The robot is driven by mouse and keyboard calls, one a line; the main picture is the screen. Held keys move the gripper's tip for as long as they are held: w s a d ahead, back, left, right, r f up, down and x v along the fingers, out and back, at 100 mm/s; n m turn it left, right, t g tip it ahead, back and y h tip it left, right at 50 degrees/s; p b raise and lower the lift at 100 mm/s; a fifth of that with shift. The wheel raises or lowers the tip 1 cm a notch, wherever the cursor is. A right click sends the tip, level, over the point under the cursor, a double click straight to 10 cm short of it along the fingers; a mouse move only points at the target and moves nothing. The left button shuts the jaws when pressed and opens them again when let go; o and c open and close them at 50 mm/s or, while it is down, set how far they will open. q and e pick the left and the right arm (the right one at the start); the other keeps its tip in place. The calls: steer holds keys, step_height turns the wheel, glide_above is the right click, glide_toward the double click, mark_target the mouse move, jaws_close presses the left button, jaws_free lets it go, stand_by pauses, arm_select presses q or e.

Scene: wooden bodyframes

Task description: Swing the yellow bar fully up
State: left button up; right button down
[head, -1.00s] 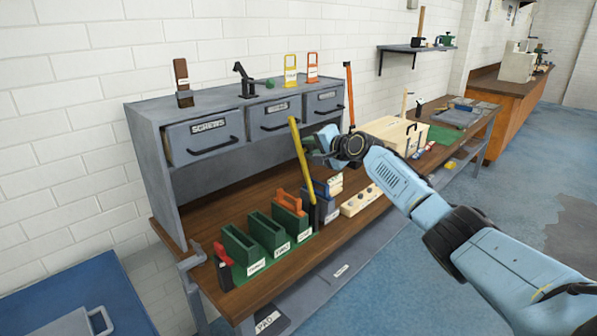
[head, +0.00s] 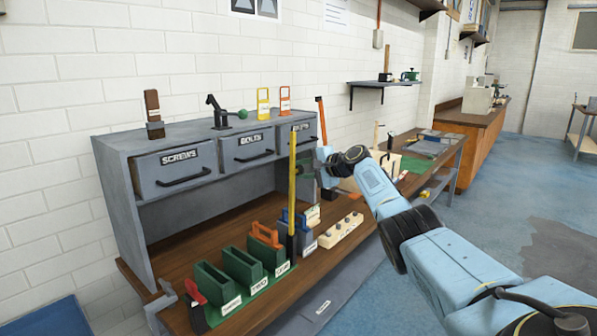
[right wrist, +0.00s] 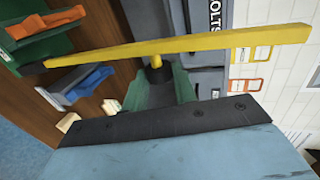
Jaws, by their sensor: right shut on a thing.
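The yellow bar (head: 292,185) stands nearly upright at the front of the workbench, its black lower end beside the green holders. In the right wrist view the bar (right wrist: 200,46) runs across the picture, with a short yellow peg (right wrist: 156,72) sticking out from it. My right gripper (head: 322,168) is at the bar's right side, partway up. Its greenish fingers (right wrist: 157,80) are shut on the peg, though the exact contact is partly hidden. My left gripper is not in view.
Drawers marked screws and bolts (head: 248,145) stand behind the bar. Green holders (head: 217,285), an orange-handled piece (head: 265,235) and a blue-handled piece (head: 294,218) line the bench. A cream block with round knobs (head: 340,232) lies to the right.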

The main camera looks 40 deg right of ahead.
steer(key=shift+d+r, duration=0.1)
steer(key=shift+d, duration=0.05)
steer(key=c, duration=1.1)
jaws_free()
steer(key=shift+b+v, duration=0.3)
steer(key=shift+v, duration=6.4)
